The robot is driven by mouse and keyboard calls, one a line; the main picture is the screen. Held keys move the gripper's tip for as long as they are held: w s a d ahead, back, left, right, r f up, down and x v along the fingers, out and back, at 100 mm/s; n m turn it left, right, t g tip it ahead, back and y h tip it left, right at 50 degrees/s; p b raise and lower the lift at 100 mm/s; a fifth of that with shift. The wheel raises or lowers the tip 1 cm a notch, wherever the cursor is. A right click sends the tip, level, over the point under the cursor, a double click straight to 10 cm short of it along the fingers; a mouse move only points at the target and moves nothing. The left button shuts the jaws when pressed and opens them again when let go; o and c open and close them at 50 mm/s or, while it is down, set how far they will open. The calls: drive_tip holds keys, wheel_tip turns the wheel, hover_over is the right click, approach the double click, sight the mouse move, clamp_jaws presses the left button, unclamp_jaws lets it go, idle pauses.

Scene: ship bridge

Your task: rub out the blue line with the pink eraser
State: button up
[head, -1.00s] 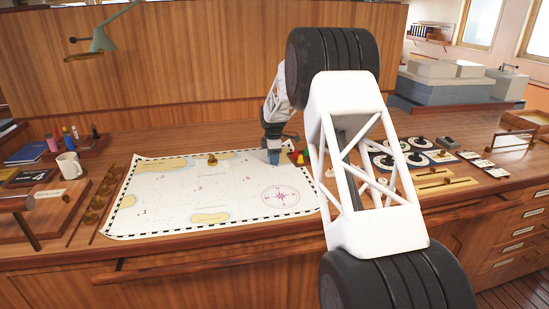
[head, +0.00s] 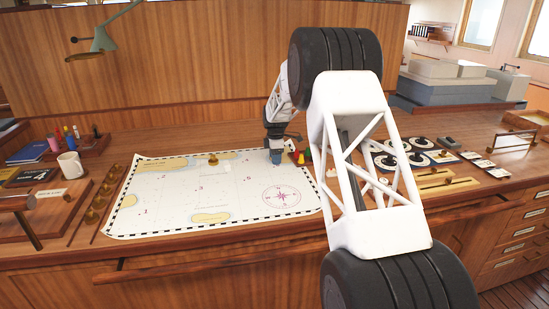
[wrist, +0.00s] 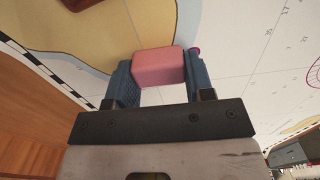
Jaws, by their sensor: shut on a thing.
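The pink eraser (wrist: 158,67) is a small rounded block between the two blue-grey fingers of my gripper (wrist: 160,75) in the wrist view. My gripper is shut on it. In the head view my gripper (head: 276,157) is at the upper right part of the white chart (head: 165,193), low over it. Whether the eraser touches the paper I cannot tell. I see no blue line clearly in either view; the fingers and eraser may hide part of the chart. A small purple mark (wrist: 195,51) shows beside the eraser in the wrist view.
A brass piece (head: 212,160) stands on the chart's upper part. Red and yellow pieces (head: 302,157) stand right of my gripper. A mug (head: 69,165) and a pen holder (head: 82,147) are at the left. Dials (head: 412,158) lie right. The chart's middle is clear.

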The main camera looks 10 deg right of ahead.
drive_tip(key=shift+d+f, duration=0.1)
drive_tip(key=shift+d, duration=0.05)
drive_tip(key=shift+s+d, duration=0.15)
drive_tip(key=shift+d, duration=0.3)
drive_tip(key=shift+a, duration=0.6)
drive_tip(key=shift+w, duration=0.2)
drive_tip(key=shift+w+a, duration=0.1)
drive_tip(key=shift+a, duration=0.4)
idle(0.4)
drive_tip(key=shift+r, duration=3.05)
